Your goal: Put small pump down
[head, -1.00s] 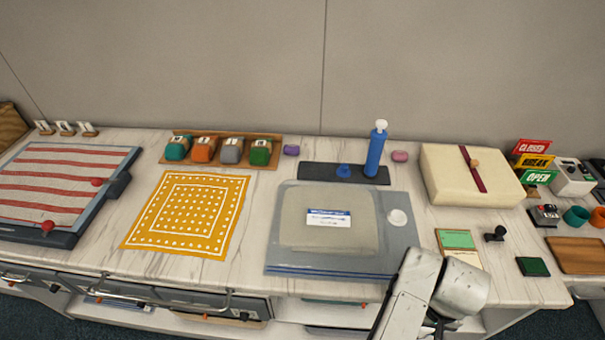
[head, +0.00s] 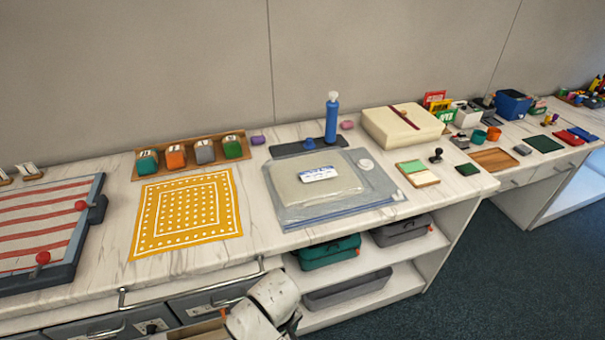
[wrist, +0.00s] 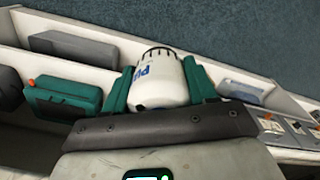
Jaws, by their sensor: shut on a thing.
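In the wrist view, my gripper (wrist: 160,68) has its teal fingers closed on both sides of a white cylinder with blue lettering and a dark ribbed end, which I take for the small pump (wrist: 158,88). It is held over the low shelf side of the counter with floor beyond. In the head view only a white part of my arm shows at the bottom edge; the fingers and the held pump are hidden. A taller blue pump (head: 331,122) with a white knob stands upright on a dark pad (head: 288,151) on the counter.
A clear bag with a folded grey item (head: 327,187), a yellow dotted mat (head: 186,213), a striped board (head: 45,240) and a cream box (head: 400,130) cover much of the counter. Bare marble shows along its front. Teal (head: 328,253) and grey (head: 400,230) cases sit on shelves below.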

